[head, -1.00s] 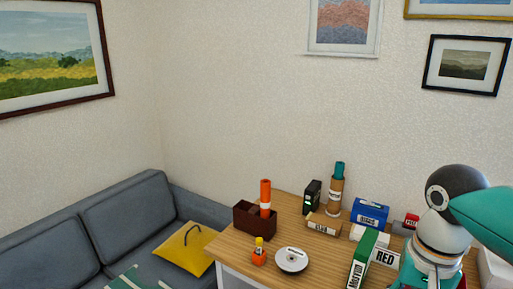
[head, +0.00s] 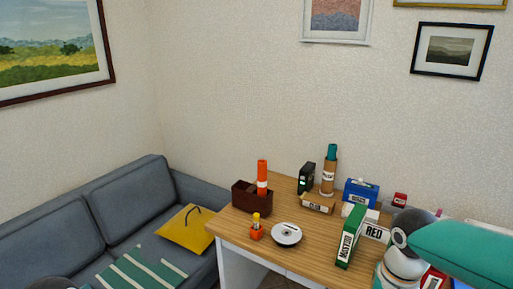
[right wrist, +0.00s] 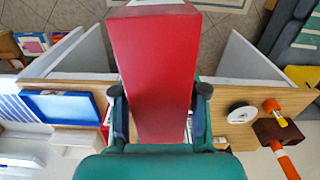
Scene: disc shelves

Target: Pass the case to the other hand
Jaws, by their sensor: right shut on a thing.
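A red case (right wrist: 152,75) with a pale end stands out in the right wrist view. My right gripper (right wrist: 160,98) is shut on it, one dark finger on each side. In the head view my right arm comes in from the right, low over the table's right end, and its fingers cannot be made out. Some red (head: 433,279) shows beside that arm at the bottom edge; I cannot tell whether it is the held case.
The wooden table (head: 300,258) carries a white disc (head: 286,234), an orange tube (head: 262,177) in a brown holder, a green box (head: 351,238), a box marked RED (head: 375,231) and a blue box (head: 361,193). A grey sofa (head: 125,200) stands at left.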

